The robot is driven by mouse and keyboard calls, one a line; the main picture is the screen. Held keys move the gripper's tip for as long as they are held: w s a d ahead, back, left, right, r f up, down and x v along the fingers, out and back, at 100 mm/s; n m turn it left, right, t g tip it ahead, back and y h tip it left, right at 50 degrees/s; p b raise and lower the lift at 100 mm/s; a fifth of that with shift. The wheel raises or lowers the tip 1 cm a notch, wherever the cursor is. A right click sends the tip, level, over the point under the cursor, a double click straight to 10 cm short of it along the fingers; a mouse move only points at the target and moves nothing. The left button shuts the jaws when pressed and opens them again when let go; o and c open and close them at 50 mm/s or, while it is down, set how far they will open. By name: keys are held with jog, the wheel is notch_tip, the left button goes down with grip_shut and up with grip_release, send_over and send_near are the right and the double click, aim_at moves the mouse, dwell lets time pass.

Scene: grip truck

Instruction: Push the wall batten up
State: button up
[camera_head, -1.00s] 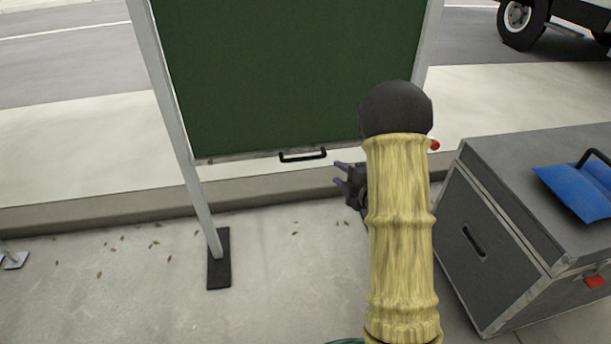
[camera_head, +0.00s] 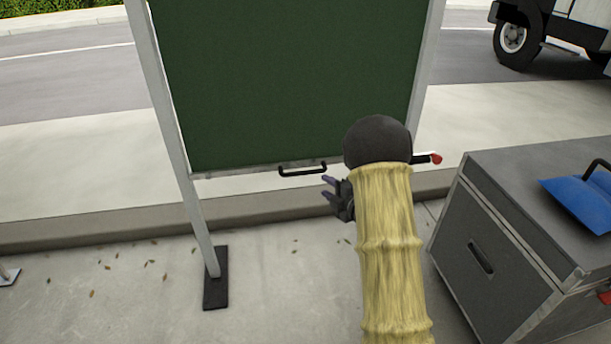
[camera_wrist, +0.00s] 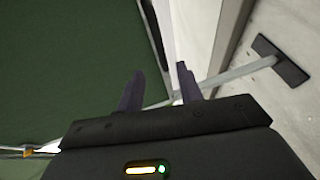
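A green panel (camera_head: 290,80) hangs between two pale posts, with a pale batten (camera_head: 235,172) along its bottom edge. A black handle (camera_head: 302,170) is fixed to the batten. My gripper (camera_head: 328,188) is just below and right of the handle in the head view, its two purple fingers pointing left. The fingers are apart and hold nothing. In the wrist view, my gripper (camera_wrist: 160,72) is also open, with the green panel (camera_wrist: 60,60) to its left. I cannot tell whether a finger touches the handle. My forearm hides the batten's right part.
The left post (camera_head: 165,110) stands on a dark foot plate (camera_head: 216,278). A grey case (camera_head: 480,250) with a blue item (camera_head: 580,200) on top stands close on the right. A kerb (camera_head: 100,225) runs behind. A truck (camera_head: 550,35) is at the back right.

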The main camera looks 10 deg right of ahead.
aim_at(306, 173)
jog(key=b+x, duration=0.3)
jog(key=x, duration=0.9)
jog(key=shift+f, duration=0.1)
jog(key=shift+c, duration=0.3)
grip_shut()
